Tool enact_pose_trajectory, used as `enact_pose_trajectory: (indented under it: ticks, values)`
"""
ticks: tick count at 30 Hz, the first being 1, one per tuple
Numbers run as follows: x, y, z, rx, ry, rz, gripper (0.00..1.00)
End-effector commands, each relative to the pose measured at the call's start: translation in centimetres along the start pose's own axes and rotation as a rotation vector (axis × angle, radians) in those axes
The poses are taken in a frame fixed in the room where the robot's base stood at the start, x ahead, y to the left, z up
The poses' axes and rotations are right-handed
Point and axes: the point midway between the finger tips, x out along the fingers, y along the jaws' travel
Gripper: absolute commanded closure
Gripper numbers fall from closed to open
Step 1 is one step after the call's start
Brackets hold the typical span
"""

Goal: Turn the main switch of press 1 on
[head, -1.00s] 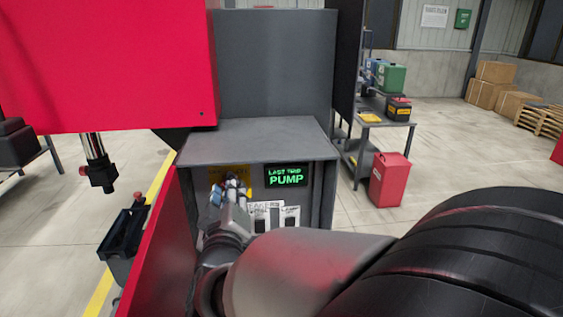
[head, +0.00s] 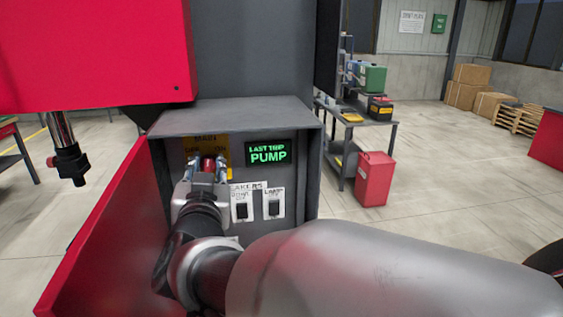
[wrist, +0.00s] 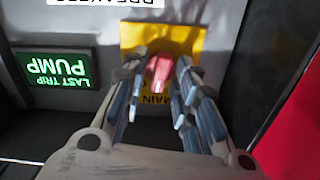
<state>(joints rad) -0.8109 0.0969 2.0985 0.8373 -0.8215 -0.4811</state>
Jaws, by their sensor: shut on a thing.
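The main switch is a red knob (wrist: 160,70) on a yellow plate (wrist: 190,38) marked MAIN. In the head view the red knob (head: 208,163) shows between my fingers, with the yellow plate (head: 205,141) behind it. My gripper (wrist: 160,88) is shut on the red knob, one finger on each side. The wrist view is upside down, so the MAIN lettering is inverted there. My fingers hide part of the plate, and I cannot tell the knob's set position.
A green-lit display (head: 268,154) reads LAST TRIP PUMP. Breaker switches (head: 257,204) sit below it. The grey cabinet (head: 230,114) has an overhanging top and side walls around my gripper. A red panel (head: 105,230) stands close on the left. A red can (head: 375,180) stands on the floor.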

Motion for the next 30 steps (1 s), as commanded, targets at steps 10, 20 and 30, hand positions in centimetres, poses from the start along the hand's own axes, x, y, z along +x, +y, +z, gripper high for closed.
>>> enact_pose_trajectory:
  ticks: [10, 20, 30]
  values:
    - [0.03, 0.12, 0.10, 0.318, 0.005, -0.001, 0.97]
    - [0.03, 0.13, -0.06, 0.536, 0.005, -0.002, 0.97]
    - [0.03, 0.13, -0.13, 0.629, 0.004, -0.001, 0.97]
